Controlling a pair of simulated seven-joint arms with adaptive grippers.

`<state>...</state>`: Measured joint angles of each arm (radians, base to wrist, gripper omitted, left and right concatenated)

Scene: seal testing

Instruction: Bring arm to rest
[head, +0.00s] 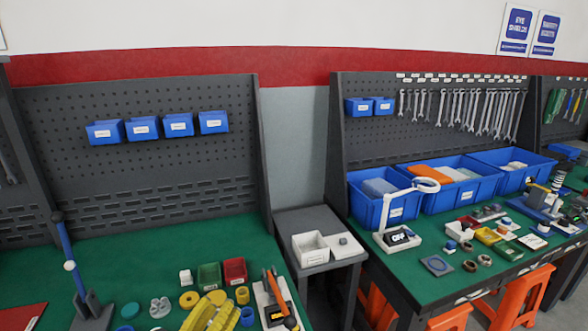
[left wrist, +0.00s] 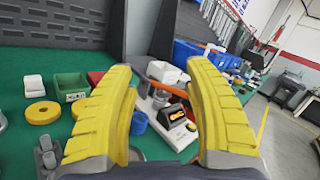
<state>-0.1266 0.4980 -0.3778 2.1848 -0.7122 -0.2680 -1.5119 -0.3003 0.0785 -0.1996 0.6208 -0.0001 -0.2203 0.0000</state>
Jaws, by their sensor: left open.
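My left gripper (head: 210,314) shows at the bottom of the head view, its yellow ridged fingers above the green bench. In the left wrist view the two fingers of my left gripper (left wrist: 160,68) stand wide apart with nothing held between them. Beyond the gap is a white-based device with a dark display (left wrist: 174,112), standing on the bench. The same device (head: 275,313) stands just right of the fingers in the head view. My right gripper is in neither view.
A green bin (head: 208,276), a red bin (head: 234,271) and a yellow ring (head: 189,299) lie close around my left gripper. A blue post (head: 72,257) stands to the left. A grey side table (head: 296,222) and a second bench with blue crates (head: 369,207) are to the right.

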